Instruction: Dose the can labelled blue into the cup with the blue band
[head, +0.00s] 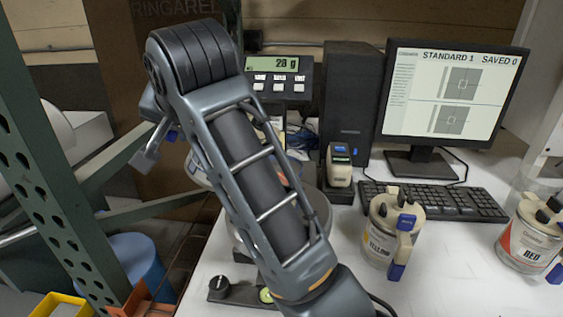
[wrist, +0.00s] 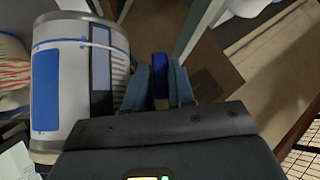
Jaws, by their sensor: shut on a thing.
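In the wrist view, a pale metal can (wrist: 108,35) with a blue label panel fills the left side. My gripper (wrist: 160,85) is shut on a dark blue grip piece between its fingers, which appears to be this can's handle. In the head view, my gripper (head: 150,150) is at the upper left, with a bit of blue at its fingers, and my arm covers most of the can. I cannot tell how far the can is tilted. The cup with the blue band cannot be made out. The scale display (head: 272,64) appears to read 28 g.
A yellow-labelled can (head: 378,243) and a red-labelled can (head: 528,240) stand on the white bench at the right. Behind them are a keyboard (head: 440,201), a monitor (head: 450,95) and a small device (head: 340,165). A green perforated post (head: 45,160) stands at the left.

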